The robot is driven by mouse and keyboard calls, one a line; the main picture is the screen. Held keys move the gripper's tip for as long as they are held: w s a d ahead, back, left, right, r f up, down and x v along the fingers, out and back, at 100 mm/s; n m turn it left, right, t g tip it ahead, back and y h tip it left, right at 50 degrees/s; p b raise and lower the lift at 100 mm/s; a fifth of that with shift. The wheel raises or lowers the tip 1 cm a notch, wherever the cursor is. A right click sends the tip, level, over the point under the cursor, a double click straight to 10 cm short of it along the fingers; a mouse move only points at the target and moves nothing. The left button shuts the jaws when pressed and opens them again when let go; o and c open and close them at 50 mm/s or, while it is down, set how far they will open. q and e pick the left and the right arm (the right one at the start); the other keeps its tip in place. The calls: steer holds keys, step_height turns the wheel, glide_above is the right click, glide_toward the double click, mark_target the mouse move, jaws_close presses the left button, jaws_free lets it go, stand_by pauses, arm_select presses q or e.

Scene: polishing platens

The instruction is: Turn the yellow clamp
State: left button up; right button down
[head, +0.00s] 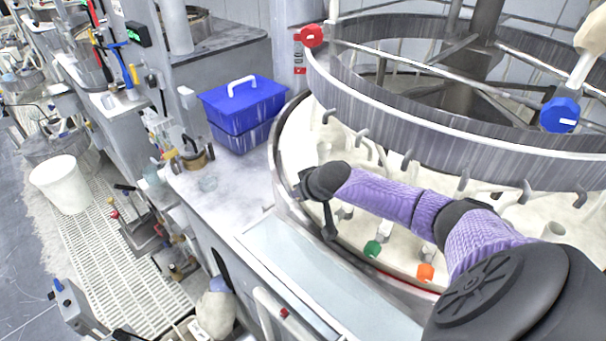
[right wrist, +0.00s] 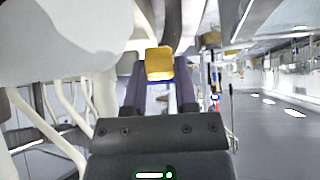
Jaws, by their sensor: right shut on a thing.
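The yellow clamp (right wrist: 159,63) shows in the right wrist view as a small yellow block between the two fingertips of my right gripper (right wrist: 160,82). The fingers are on either side of it and shut on it. In the head view my purple right arm reaches in from the right to the left rim of the big round machine, and I cannot make out the yellow clamp there. A green clamp (head: 372,249) and an orange clamp (head: 425,272) sit along the machine's near rim. My left gripper is not in view.
A large grey ring (head: 400,105) hangs above the round basin, with a red knob (head: 311,36) and a blue knob (head: 560,115). A blue box (head: 242,112) stands on the bench at left. A white bucket (head: 62,184) stands on the floor.

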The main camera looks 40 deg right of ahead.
steer(key=shift+c, duration=2)
jaws_free()
steer(key=p+v, duration=0.2)
steer(key=v, duration=0.8)
steer(key=shift+p, duration=0.3)
steer(key=shift+f, duration=0.1)
